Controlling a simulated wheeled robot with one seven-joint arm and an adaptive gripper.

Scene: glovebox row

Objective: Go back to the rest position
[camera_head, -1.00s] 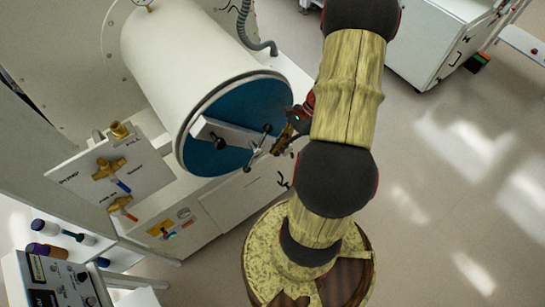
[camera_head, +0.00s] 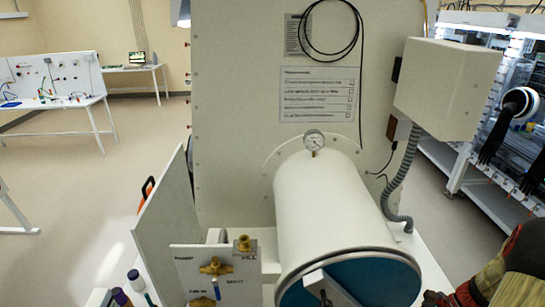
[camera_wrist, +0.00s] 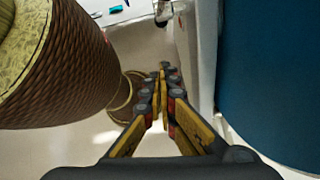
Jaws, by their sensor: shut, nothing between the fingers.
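My gripper (camera_wrist: 163,80) is shut and empty, its yellow and dark fingers together in the wrist view. Beside it on the right is the blue round door (camera_wrist: 270,70) of the white cylindrical chamber. In the head view the chamber (camera_head: 325,205) stands low in the middle, and the upper part of its blue door (camera_head: 372,280) shows at the bottom edge. A light bar (camera_head: 325,288) crosses the door. My arm fills the bottom right corner there; the fingers cannot be made out clearly.
A panel with brass valves (camera_head: 215,268) stands left of the chamber. A gauge (camera_head: 314,140) sits on top, and a grey hose (camera_head: 398,190) hangs at its right. A white workbench (camera_head: 55,108) stands far left. Open floor (camera_head: 90,190) lies between.

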